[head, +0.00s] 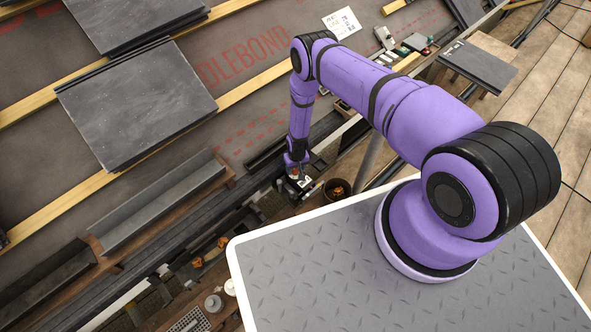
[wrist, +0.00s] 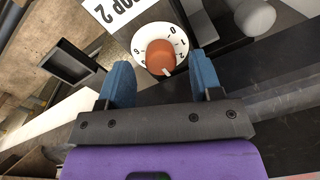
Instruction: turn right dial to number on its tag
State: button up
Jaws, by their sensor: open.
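In the wrist view, a dial with an orange knob (wrist: 159,55) on a round white numbered face (wrist: 181,38) lies between and just beyond my fingertips. A white tag (wrist: 105,12) beside it ends in "OP 2"; its start is cut off. The knob's white mark points toward the lower right of the face, past the 2; the numeral there is not readable. My gripper (wrist: 163,78) is open, its blue fingers on either side of the knob without visible contact. In the head view my gripper (head: 298,184) is low beside the roof edge, largely covering the dial.
A black-framed box (wrist: 76,62) is at the left. In the head view, a small bucket (head: 337,189) sits right of my gripper, and slates (head: 138,103) lie on the roof.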

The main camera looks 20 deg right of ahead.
jog(key=shift+f, duration=0.8)
jog(key=c, duration=0.9)
jog(key=n, duration=0.3)
jog(key=shift+a+n, duration=0.1)
jog(key=shift+n, duration=2.3)
